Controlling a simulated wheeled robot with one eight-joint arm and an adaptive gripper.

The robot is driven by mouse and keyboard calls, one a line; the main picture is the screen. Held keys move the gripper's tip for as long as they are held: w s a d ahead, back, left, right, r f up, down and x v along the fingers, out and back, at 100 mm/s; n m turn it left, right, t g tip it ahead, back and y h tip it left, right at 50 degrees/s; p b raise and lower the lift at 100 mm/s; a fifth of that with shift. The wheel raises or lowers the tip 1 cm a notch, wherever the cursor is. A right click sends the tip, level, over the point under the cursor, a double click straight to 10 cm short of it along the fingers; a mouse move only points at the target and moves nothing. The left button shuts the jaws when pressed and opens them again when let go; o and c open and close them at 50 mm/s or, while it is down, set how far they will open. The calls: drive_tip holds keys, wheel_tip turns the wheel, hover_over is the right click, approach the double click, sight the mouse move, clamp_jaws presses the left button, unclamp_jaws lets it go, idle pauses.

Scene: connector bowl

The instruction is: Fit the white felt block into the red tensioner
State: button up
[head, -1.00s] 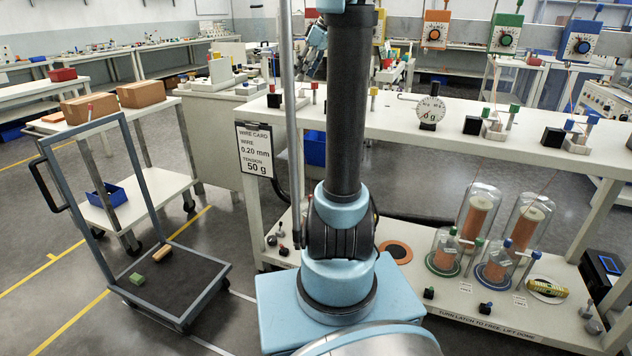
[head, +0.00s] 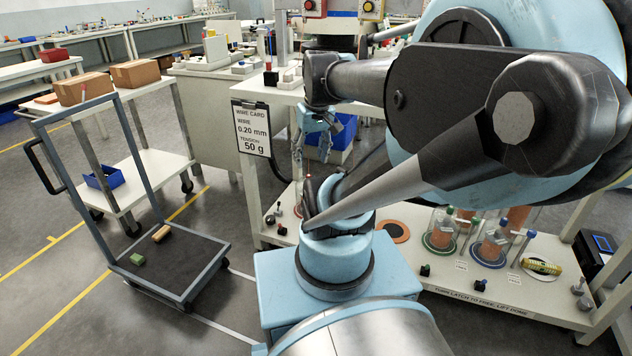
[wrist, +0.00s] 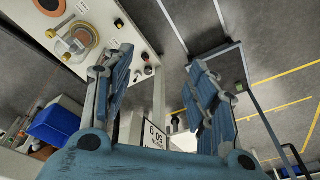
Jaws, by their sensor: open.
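A red tensioner (head: 315,8) with a dial shows at the top edge of the head view, mostly cut off. I cannot make out a white felt block for certain in either view. My gripper (head: 312,150) hangs in front of the bench, just right of the wire card (head: 251,128), and is far from the tensioner. In the wrist view my gripper (wrist: 160,60) has its two fingers wide apart, with nothing between them. My own arm hides much of the bench top.
A trolley (head: 207,283) at the left carries a green block (head: 138,260) and a tan block (head: 161,233). The bench's lower shelf (head: 430,288) holds spools under clear domes. A yellow tensioner (head: 372,8) shows at the top. Floor between trolley and bench is clear.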

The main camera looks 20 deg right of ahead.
drive_tip(key=s+f+m, duration=0.1)
drive_tip(key=s+f, duration=0.4)
drive_tip(key=f, duration=0.1)
drive_tip(key=shift+d+f+m+h, duration=0.2)
drive_tip(key=shift+d+m+h, duration=0.1)
drive_tip(key=shift+h, duration=0.1)
drive_tip(key=shift+w+a+f, duration=0.1)
drive_tip(key=shift+w+f, duration=0.1)
drive_tip(key=shift+w, duration=0.25)
idle(1.2)
